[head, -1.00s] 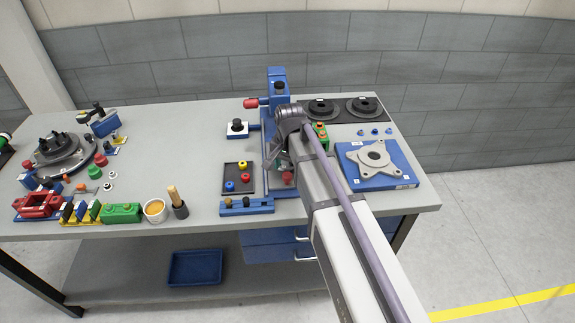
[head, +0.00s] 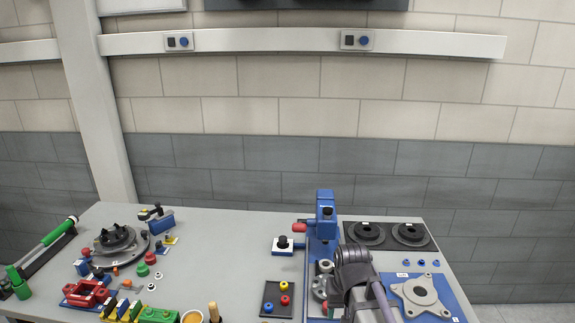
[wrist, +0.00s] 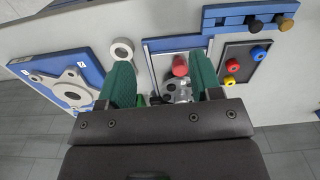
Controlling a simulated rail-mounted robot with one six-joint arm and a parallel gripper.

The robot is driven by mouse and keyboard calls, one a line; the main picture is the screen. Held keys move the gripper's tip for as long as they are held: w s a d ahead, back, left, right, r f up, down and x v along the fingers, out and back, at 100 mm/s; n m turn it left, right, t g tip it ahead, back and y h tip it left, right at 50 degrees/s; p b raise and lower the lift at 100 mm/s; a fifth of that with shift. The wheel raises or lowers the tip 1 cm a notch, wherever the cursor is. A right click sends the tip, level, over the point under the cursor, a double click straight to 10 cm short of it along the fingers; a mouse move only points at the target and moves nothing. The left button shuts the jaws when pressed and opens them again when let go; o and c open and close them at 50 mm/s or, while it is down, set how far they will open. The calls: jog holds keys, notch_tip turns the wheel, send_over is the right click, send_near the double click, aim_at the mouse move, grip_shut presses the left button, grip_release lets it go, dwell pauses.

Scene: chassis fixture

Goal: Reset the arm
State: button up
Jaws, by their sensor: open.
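My gripper (wrist: 160,78) shows in the wrist view as two green fingers spread apart with nothing held between them. It points down over a blue-framed fixture (wrist: 150,62). A red-topped part (wrist: 180,67) and a grey metal piece (wrist: 178,90) show in the gap between the fingers, apart from them. In the head view the end of my arm is at the lower right, in front of the blue fixture (head: 326,215), and the fingers cannot be made out.
A blue plate (head: 458,298) with a grey flanged part (head: 420,292) lies right of my arm. Two black discs (head: 365,233) lie behind it. A dark tray (head: 271,302) with coloured rings is to the left.

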jog(key=s+d, duration=0.1)
jog(key=s, duration=0.5)
jog(key=shift+s+f+n, duration=0.15)
jog(key=shift+f+n, duration=0.05)
jog(key=shift+n, duration=0.1)
jog(key=shift+d, duration=0.1)
dwell(1.5)
